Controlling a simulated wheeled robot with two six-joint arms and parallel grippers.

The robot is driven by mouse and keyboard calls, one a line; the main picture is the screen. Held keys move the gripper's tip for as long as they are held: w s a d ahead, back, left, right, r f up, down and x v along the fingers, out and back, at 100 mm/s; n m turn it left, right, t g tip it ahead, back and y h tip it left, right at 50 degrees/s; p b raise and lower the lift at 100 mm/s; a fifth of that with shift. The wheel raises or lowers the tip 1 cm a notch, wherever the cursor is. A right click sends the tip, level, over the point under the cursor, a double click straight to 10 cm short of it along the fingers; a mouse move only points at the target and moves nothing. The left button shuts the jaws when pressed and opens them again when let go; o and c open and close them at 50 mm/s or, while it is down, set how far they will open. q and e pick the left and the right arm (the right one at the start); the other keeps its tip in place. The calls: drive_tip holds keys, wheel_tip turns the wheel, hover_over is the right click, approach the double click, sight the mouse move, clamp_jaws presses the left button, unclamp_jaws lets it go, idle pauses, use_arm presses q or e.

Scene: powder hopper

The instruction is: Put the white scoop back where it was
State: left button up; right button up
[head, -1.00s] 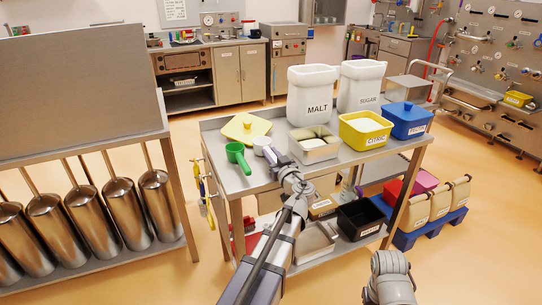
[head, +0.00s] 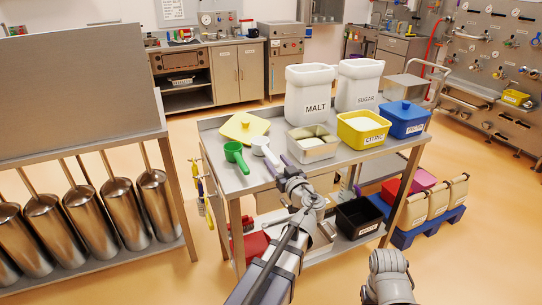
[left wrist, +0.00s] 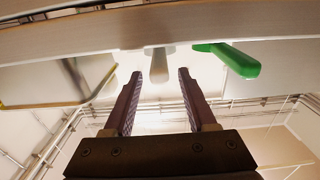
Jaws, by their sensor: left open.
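The white scoop (head: 261,145) lies on the steel table beside the green scoop (head: 235,153), its handle toward the table's front edge. My left gripper (head: 278,165) is open at that front edge, close to the end of the white handle. In the left wrist view the white handle (left wrist: 158,64) shows between and beyond the two fingertips, with nothing clamped. The green handle (left wrist: 238,61) is to the right of the fingers there. My right gripper is out of view; only part of my right arm shows at the bottom of the head view.

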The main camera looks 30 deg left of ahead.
use_arm(q)
drive_tip(key=v, duration=0.6)
